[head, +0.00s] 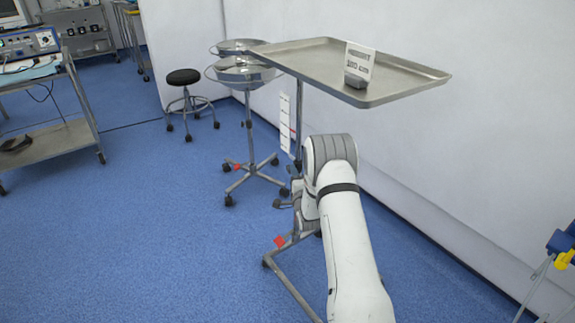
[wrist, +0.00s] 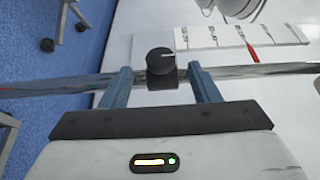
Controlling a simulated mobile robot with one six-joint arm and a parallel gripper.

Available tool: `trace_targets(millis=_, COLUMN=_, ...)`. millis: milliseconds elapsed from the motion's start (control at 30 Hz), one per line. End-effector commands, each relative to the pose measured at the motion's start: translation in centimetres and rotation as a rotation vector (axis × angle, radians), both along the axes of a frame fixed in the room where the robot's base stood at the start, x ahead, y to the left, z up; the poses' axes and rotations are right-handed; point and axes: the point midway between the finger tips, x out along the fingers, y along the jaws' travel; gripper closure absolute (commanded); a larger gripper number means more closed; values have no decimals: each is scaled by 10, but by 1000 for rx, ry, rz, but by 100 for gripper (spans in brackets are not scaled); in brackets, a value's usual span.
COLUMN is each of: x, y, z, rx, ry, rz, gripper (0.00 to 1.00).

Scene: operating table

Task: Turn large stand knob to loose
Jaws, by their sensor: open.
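The large stand (head: 297,124) carries a flat metal tray (head: 330,62) on an upright pole. My gripper (wrist: 164,72) is open, with one blue-grey finger on each side of the knob.
A white scale strip with a red pointer (wrist: 254,54) is beside the pole. A small labelled block (head: 358,68) is on the tray. A basin stand (head: 247,120) and a black stool (head: 184,78) are behind to the left.

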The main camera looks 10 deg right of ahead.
Motion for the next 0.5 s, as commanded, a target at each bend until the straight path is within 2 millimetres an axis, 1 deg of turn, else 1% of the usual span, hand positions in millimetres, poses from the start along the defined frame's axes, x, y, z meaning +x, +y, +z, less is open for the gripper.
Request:
trace_targets(millis=300, x=50, y=0, z=-2, rx=-1, ry=-2, rz=1, gripper=45)
trace_targets(millis=400, x=61, y=0, z=-2, rx=-1, ry=-1, rz=0, gripper=45)
trace_targets(millis=500, x=68, y=0, z=-1, rx=-1, ry=0, rz=0, gripper=45)
